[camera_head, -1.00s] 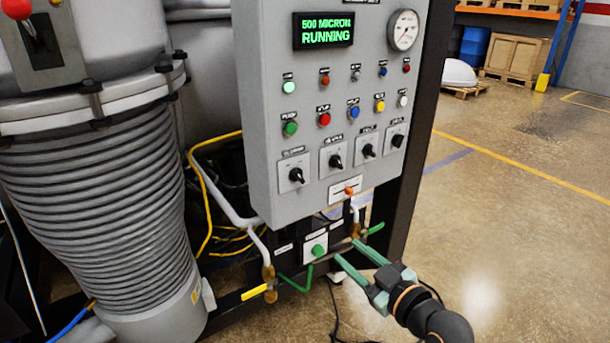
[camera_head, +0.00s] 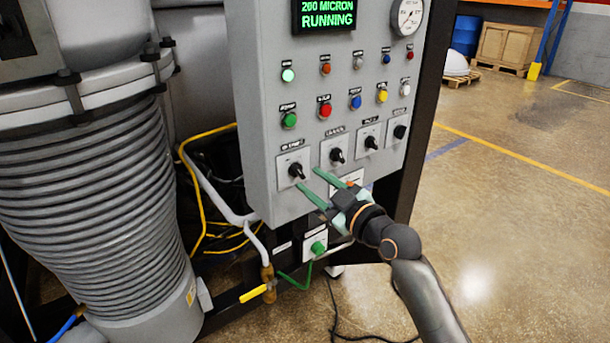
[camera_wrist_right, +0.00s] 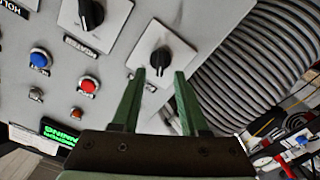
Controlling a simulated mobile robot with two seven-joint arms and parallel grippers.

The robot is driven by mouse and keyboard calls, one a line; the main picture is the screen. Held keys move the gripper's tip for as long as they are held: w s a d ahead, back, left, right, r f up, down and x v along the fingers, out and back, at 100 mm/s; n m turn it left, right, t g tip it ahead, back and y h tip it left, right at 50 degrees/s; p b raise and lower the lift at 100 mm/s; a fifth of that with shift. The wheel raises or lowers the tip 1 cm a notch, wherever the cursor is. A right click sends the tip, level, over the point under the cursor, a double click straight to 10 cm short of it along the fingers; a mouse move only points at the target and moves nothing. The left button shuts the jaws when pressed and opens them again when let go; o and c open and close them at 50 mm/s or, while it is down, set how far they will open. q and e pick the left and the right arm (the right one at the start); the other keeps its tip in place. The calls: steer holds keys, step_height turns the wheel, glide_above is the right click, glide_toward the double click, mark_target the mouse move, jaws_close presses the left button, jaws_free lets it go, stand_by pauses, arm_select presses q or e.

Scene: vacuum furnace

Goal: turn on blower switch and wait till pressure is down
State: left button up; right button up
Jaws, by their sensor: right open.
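The grey control panel (camera_head: 260,130) fills the middle of the head view. It has a row of black rotary switches: the leftmost (camera_head: 296,170), a second (camera_head: 337,156), a third (camera_head: 371,142) and one at the right. Their labels are too blurred to read, so I cannot tell which is the blower's. The display (camera_head: 324,14) reads 200 MICRON RUNNING. My right gripper (camera_head: 309,180) is open, its green fingers just below the leftmost switch. In the right wrist view, that switch (camera_wrist_right: 160,60) is just ahead of and between the fingertips (camera_wrist_right: 160,74). My left gripper is not in view.
A round gauge (camera_head: 407,16) sits at the panel's top right. Coloured buttons and lamps lie above the switches. A ribbed bellows (camera_head: 90,210) stands left. Below are a green button (camera_head: 318,248) and a yellow-handled valve (camera_head: 254,293).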

mark_target(301, 173)
steer(key=shift+x, duration=1.8)
jaws_close()
